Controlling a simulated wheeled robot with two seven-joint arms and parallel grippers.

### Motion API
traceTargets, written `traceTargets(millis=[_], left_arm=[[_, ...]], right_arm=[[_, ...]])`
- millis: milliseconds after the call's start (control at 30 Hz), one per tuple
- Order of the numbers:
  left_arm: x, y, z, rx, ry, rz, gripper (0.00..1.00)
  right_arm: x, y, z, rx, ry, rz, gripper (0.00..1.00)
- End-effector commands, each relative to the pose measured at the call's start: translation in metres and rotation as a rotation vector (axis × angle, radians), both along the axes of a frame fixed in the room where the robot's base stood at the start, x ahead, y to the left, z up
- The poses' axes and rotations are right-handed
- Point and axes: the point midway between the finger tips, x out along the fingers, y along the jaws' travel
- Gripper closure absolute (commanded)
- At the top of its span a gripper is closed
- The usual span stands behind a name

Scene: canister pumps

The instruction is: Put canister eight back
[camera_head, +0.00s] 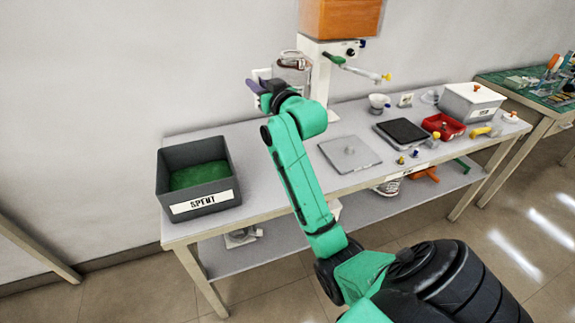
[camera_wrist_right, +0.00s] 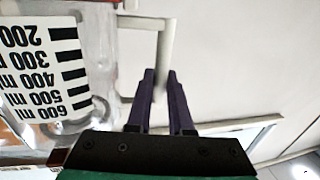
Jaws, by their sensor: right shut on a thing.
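A clear canister (camera_head: 291,62) is beside the white post of a pump stand (camera_head: 319,72), above the back of the table. In the right wrist view the canister (camera_wrist_right: 45,70) fills the left side, with an upside-down black-and-white millilitre scale. Its pale handle (camera_wrist_right: 163,45) runs down between the purple fingers. My right gripper (camera_head: 257,87) is shut on that handle, left of the canister. The wrist view shows the fingers (camera_wrist_right: 161,78) close together. No number eight can be read. Whether the canister touches the stand is hidden. My left gripper is out of view.
A grey bin marked SPENT (camera_head: 205,203) stands at the table's left end. A grey plate (camera_head: 349,155), a black-topped scale (camera_head: 402,132), a red tray (camera_head: 443,126) and a white box (camera_head: 470,102) are to the right. The tabletop (camera_head: 255,150) right of the bin is clear.

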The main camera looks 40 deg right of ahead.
Motion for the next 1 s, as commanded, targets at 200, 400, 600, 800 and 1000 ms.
traceTargets(millis=[200,400,600,800,1000], left_arm=[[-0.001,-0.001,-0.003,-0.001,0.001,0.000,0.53],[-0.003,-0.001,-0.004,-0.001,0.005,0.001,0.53],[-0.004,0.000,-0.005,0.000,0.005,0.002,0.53],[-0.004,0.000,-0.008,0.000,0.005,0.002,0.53],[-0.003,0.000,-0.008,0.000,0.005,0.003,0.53]], right_arm=[[-0.001,-0.005,-0.027,0.002,0.007,-0.012,1.00],[-0.001,-0.005,-0.095,0.001,0.007,-0.012,1.00],[-0.002,-0.005,-0.146,-0.001,0.001,-0.011,1.00],[-0.002,-0.005,-0.182,-0.003,0.002,-0.010,1.00],[-0.002,-0.005,-0.195,-0.004,-0.004,-0.011,1.00]])
